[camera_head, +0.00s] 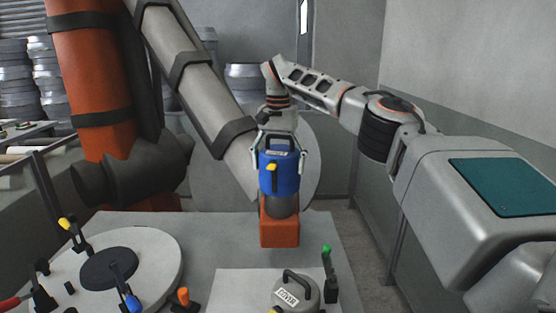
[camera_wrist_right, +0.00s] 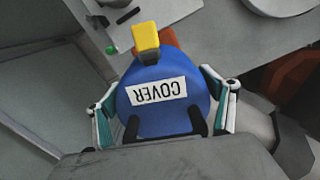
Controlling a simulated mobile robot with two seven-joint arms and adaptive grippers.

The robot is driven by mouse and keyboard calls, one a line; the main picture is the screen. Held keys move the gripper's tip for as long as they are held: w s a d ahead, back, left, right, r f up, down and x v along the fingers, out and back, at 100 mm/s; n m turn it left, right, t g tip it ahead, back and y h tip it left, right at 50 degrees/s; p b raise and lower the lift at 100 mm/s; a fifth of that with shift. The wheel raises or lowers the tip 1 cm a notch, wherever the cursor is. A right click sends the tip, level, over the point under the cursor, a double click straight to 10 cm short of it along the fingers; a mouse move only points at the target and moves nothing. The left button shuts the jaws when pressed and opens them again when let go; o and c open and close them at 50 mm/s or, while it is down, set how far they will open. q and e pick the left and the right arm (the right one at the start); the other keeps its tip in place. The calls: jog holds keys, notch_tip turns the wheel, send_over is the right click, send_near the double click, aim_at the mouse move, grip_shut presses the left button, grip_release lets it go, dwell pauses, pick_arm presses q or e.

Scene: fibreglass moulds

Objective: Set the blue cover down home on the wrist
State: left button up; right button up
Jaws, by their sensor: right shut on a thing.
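The blue cover (camera_head: 280,180) is upright in the middle of the head view, with a yellow tab on its side. My right gripper (camera_head: 281,158) is shut on it from above, one finger on each side. In the right wrist view the blue cover (camera_wrist_right: 190,68) shows a "COVER" label and its yellow tab, between the gripper's (camera_wrist_right: 163,108) green-padded fingers. Directly below the cover, a grey round wrist part (camera_head: 284,207) joins an orange block (camera_head: 280,234). Whether the cover rests on it or hangs just above cannot be told. My left gripper is out of view.
A grey handled lid (camera_head: 297,292) with a label stands at the front, beside a green-tipped clamp (camera_head: 328,265). A round white mould (camera_head: 150,255) with several clamps is at left. A large orange and grey arm (camera_head: 90,80) rises behind at left.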

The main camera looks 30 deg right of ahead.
aim_at(279, 209)
jog(key=shift+f, duration=3.7)
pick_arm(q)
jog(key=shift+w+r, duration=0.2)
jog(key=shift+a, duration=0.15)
pick_arm(e)
jog(key=shift+f, duration=0.1)
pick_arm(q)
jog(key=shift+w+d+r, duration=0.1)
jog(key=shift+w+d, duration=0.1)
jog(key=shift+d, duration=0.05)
pick_arm(e)
jog(key=shift+f, duration=0.5)
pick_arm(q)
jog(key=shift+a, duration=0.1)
pick_arm(e)
jog(key=shift+s+f, duration=0.1)
jog(key=shift+f, duration=0.2)
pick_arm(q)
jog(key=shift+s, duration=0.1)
